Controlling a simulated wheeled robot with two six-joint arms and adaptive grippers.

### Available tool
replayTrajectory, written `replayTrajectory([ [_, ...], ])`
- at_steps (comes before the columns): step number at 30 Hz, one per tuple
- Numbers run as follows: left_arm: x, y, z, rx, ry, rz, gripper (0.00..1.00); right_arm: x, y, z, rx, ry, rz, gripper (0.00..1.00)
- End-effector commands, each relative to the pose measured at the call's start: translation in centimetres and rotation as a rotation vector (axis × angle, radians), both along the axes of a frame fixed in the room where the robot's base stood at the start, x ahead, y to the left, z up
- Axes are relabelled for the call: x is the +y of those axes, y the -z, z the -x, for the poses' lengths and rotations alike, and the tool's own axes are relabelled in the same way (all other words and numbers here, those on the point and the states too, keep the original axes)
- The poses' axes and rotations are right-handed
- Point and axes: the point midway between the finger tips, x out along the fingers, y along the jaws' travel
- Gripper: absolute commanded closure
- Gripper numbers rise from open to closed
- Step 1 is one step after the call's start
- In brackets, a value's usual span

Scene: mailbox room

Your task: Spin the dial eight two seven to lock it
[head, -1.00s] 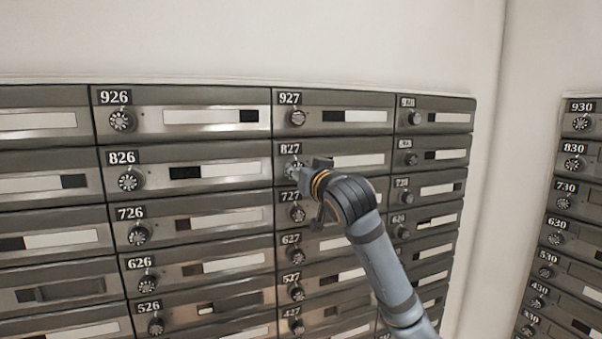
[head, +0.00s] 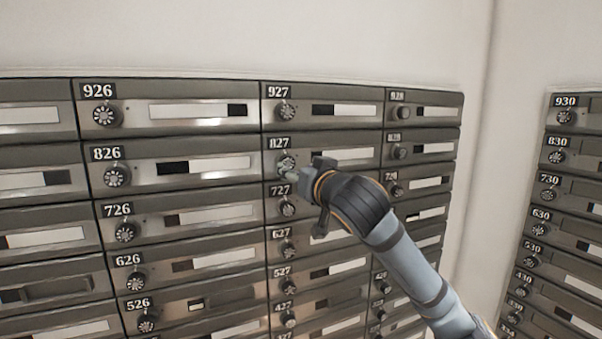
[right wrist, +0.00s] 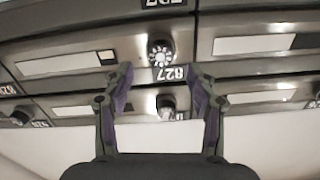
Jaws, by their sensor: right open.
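The dial of box 827 (head: 286,163) is a round dark knob with a light spoked face, below the 827 label (head: 279,143). In the right wrist view, which is upside down, this dial (right wrist: 160,53) sits just beyond the fingertips, with its label (right wrist: 170,73) between them. My right gripper (head: 291,177) is at the lower right of the dial in the head view and hides part of its surroundings. In the right wrist view the gripper (right wrist: 159,68) is open, its two fingers wide apart with nothing between them. My left gripper is not in view.
Dial 927 (head: 285,111) is above and dial 727 (head: 287,208) is below, close to the gripper. Dial 826 (head: 115,176) is to the left. Another bank of boxes (head: 577,141) stands at the right, past a pale wall corner.

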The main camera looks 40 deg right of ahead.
Motion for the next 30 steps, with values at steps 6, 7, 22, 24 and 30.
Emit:
replayTrajectory([
  [6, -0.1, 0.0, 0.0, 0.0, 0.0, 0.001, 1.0, 0.3, 0.0, 1.6, 0.001, 0.003, 0.003, 0.42],
  [7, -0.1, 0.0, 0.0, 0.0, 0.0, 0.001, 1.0, 0.3, 0.0, 1.7, 0.002, 0.002, 0.002, 0.42],
  [22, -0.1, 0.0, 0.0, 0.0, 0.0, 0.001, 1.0, 0.5, 0.1, 2.0, 0.002, 0.0, -0.003, 0.42],
  [24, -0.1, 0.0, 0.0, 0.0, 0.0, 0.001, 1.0, 0.5, 0.1, 2.0, 0.002, 0.0, -0.003, 0.42],
  [30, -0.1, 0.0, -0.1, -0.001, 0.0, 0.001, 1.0, 1.1, 3.3, 1.0, 0.066, -0.014, 0.005, 0.42],
])
